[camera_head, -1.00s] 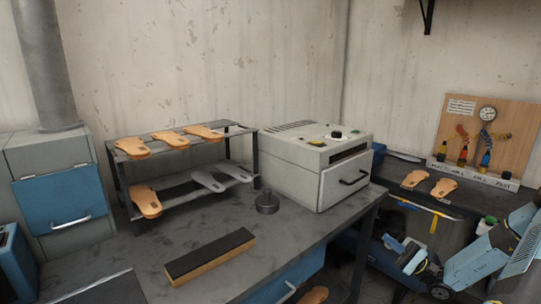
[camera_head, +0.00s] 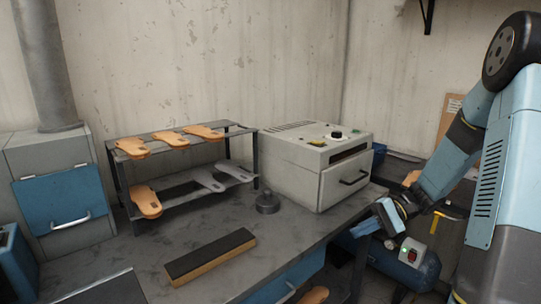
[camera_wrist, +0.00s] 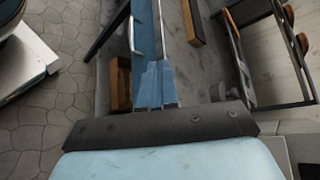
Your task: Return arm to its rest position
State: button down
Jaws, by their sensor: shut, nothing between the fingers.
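My arm rises at the right of the head view, bent at a dark round joint near the top. My gripper (camera_head: 380,219) hangs at its lower end, in front of the workbench's right edge and below the grey oven box. It also shows in the wrist view (camera_wrist: 156,72), with its light blue fingers together and nothing between them. It looks clear of the bench, though the exact gap is hard to tell.
The workbench (camera_head: 130,250) carries a two-tier rack (camera_head: 181,150) of soles, a black-topped block (camera_head: 210,257), a round dark weight (camera_head: 267,202) and the oven box (camera_head: 316,165). A blue tank (camera_head: 405,266) stands below my gripper. My arm hides most of the pegboard.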

jog(key=s+a+r+n+t+h, duration=0.1)
jog(key=s+r+n+t+h, duration=0.2)
jog(key=s+r+t+h, duration=0.5)
jog(key=shift+s+r+n+h, duration=0.4)
jog(key=shift+s+r+h, duration=2.3)
jog(key=shift+s+r, duration=2.6)
jog(key=shift+a, duration=0.1)
